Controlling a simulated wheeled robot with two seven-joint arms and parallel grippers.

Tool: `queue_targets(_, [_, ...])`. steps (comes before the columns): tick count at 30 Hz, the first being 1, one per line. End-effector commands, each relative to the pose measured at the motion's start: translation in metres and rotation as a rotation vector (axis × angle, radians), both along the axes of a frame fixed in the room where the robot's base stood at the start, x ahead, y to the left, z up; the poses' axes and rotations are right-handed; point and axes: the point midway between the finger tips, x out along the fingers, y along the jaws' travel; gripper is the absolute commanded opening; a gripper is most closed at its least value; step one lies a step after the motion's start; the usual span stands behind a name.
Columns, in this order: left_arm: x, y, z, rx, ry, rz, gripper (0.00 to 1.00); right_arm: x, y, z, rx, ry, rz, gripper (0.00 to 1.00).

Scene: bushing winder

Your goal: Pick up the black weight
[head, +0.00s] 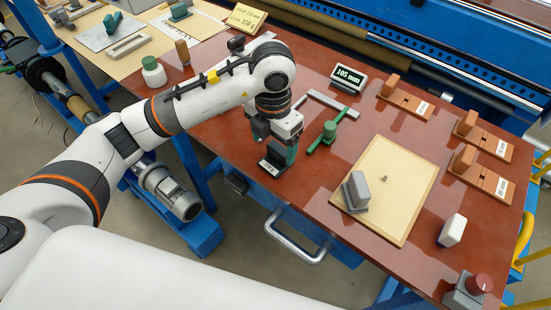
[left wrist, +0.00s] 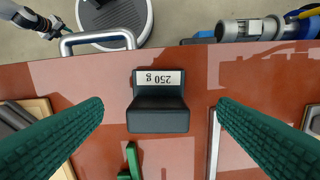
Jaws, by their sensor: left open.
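The black weight (left wrist: 158,112) stands on the red-brown table near its front edge, with a white label reading 250 g. In the head view the weight (head: 273,163) is partly hidden by my left gripper (head: 278,150). My left gripper is open above it. In the left wrist view its green ribbed fingers (left wrist: 160,115) stand apart on either side of the weight, with a gap of table on each side. Part of what looks like my right arm shows small at the top left of the left wrist view, and its jaws are unclear.
A green tool (head: 326,136) and a grey square (head: 328,104) lie just beyond the weight. A beige board (head: 382,200) with a grey block (head: 356,190) lies to the right. A metal handle (head: 297,240) sticks out at the table's front.

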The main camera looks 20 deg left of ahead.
Motion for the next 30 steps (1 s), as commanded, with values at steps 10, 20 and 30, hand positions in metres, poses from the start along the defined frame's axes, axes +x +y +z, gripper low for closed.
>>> queue_targets(10, [0.004, -0.003, -0.044, -0.001, 0.003, 0.0, 0.82, 0.003, 0.0, 0.021, 0.0, -0.005, 0.0, 0.36])
queue_targets(20, [0.004, -0.003, -0.047, -0.001, 0.0, -0.001, 0.7, 0.004, -0.001, 0.02, -0.001, -0.006, 0.001, 0.36])
queue_targets(30, [0.004, -0.003, -0.046, -0.001, 0.0, -0.001, 0.26, 0.005, -0.003, 0.02, -0.003, -0.007, 0.002, 0.36])
